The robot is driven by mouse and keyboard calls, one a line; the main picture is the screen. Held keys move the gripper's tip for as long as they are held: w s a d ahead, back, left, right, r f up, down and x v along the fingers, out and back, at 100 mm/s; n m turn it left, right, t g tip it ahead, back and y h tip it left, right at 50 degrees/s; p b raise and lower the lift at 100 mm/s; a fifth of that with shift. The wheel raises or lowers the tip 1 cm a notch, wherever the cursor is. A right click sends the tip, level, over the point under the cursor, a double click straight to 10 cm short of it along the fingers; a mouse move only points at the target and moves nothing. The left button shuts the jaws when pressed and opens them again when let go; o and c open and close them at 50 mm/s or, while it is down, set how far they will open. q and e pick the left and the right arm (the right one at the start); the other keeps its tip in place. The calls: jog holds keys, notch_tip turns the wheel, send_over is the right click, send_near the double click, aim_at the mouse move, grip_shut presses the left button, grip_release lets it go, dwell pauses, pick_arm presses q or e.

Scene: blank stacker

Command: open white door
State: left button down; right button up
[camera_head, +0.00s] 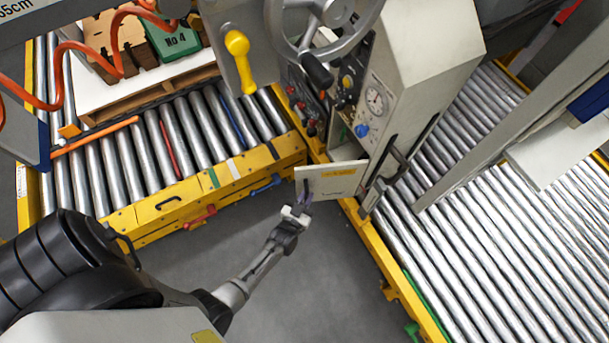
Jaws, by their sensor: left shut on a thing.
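The white door (338,179) is a small pale panel with a yellow label on the side of the grey machine cabinet (420,70). It stands swung out from the cabinet, and a greenish opening shows behind it. My left gripper (303,195) is at the door's left, free edge and is shut on it. The fingertips are small and partly hidden by the gripper body. My right gripper is not in view.
Roller conveyors with yellow frames (160,200) lie left and right (510,230) of the cabinet. A handwheel (320,25), a yellow lever (238,60) and a gauge (376,98) are above the door. Grey floor (310,280) is clear below.

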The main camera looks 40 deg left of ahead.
pick_arm(q)
jog(key=shift+d, duration=0.15)
jog(key=c, duration=1.4)
grip_release()
jog(key=shift+c, duration=0.2)
jog(key=o, duration=0.3)
jog(key=shift+w+d, duration=0.1)
jog(key=shift+w, duration=0.05)
